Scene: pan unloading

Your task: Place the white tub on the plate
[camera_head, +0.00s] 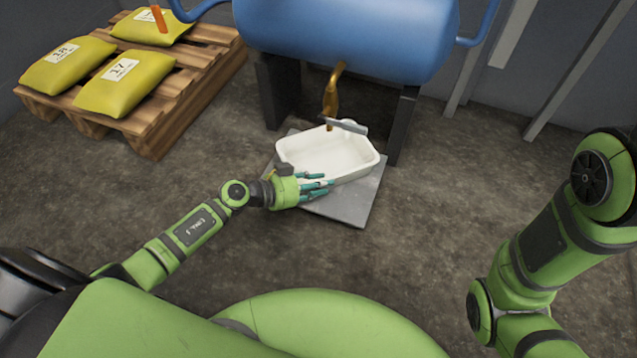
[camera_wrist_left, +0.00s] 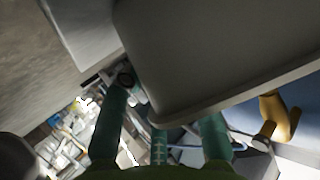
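The white tub (camera_head: 330,160) is over the grey square plate (camera_head: 345,208), below the brass tap. Whether its base rests flat on the plate is hard to tell. My left gripper (camera_head: 318,185) is at the tub's front left side, with its teal fingers spread close against the outer wall. In the left wrist view, the tub's shaded side (camera_wrist_left: 215,50) fills the top, and the spread fingers (camera_wrist_left: 160,135) show below it, open; contact is unclear. My right arm is at the right of the head view, but its gripper is out of frame.
A blue tank (camera_head: 345,40) on dark legs stands behind, with its brass tap (camera_head: 331,92) above the tub's back rim. A wooden pallet (camera_head: 165,120) with yellow sacks (camera_head: 125,85) is at the left. The floor at right is clear.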

